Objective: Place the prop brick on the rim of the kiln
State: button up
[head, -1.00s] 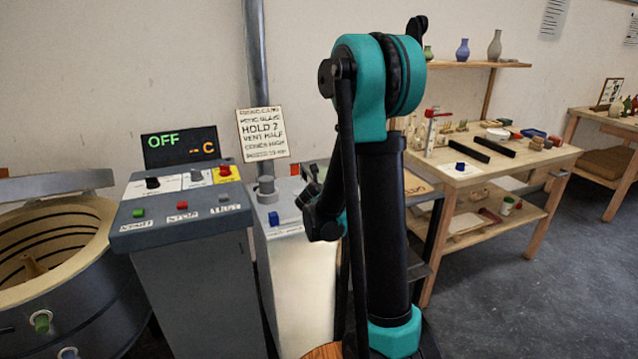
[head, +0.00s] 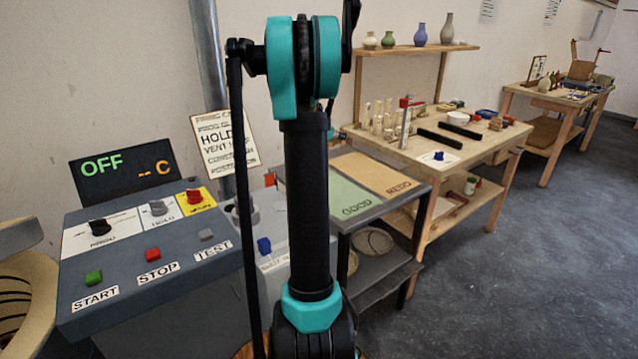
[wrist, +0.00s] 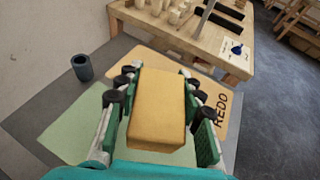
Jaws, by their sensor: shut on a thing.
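The prop brick (wrist: 158,108) is a yellow-tan block in the wrist view. My gripper (wrist: 160,100) is shut on it, with a green-padded finger along each side. Below the brick in that view is the table with the green and tan panels. The kiln (head: 22,300) shows only in part at the left edge of the head view, with its pale rim and dark grooved inside wall. In the head view my arm stands in the middle, and neither the gripper nor the brick can be made out there.
The control panel (head: 150,250) stands between the kiln and my arm, its display reading OFF. The sorting table (head: 345,215) has GOOD and REDO panels. A wooden workbench (head: 440,150) holds tools. Floor is clear at right.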

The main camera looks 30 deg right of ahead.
notch_tip(320, 180, down, 20)
jog(key=shift+r, duration=0.25)
dwell(0.3)
jog(key=shift+f, duration=0.1)
jog(key=o, duration=1.2)
